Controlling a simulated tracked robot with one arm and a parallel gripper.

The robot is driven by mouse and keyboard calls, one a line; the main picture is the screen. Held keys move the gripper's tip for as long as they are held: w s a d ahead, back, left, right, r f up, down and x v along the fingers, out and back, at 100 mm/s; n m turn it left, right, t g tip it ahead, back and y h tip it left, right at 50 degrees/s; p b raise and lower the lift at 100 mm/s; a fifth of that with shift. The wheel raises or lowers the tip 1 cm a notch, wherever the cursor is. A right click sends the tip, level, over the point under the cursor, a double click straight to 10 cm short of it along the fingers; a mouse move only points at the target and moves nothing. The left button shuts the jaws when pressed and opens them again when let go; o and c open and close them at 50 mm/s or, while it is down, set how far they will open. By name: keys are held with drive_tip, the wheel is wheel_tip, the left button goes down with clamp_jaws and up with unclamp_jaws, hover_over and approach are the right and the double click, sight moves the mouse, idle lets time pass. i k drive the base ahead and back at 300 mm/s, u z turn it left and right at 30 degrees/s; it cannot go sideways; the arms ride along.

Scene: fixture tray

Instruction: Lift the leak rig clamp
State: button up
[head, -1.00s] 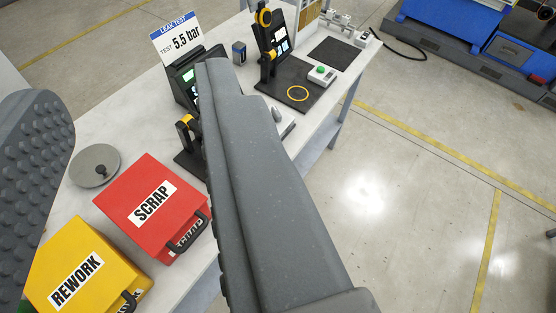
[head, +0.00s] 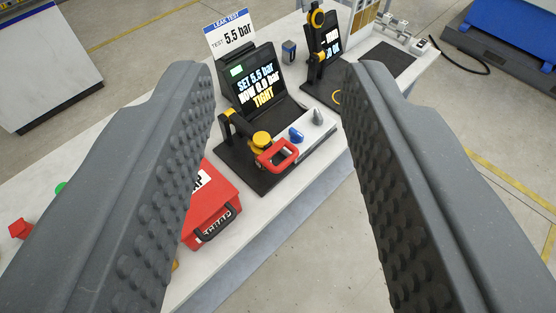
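The leak rig stands on the bench in the middle of the head view. Its black base (head: 236,163) carries a black and yellow upright and a yellow round pad. The clamp's red handle (head: 277,155) is a loop at the front of the rig, low and tilted toward me. The rig's screen (head: 258,85) reads SET 5.5 bar, NOW 0.0 bar, TIGHT. My gripper (head: 280,85) is wide open, its two studded fingers left and right of the rig. Nothing is between the fingers close to me, and the handle lies apart, beyond them.
A red SCRAP box (head: 212,205) stands just left of the rig, partly behind my left finger. A blue part (head: 296,135) and a grey part (head: 318,116) sit right of the handle. A second black station (head: 322,60) stands behind.

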sight(262, 144)
drive_tip(key=z, duration=0.05)
drive_tip(key=k, duration=1.15)
drive_tip(key=u, duration=0.45)
drive_tip(key=i, duration=1.45)
drive_tip(key=z, duration=0.7)
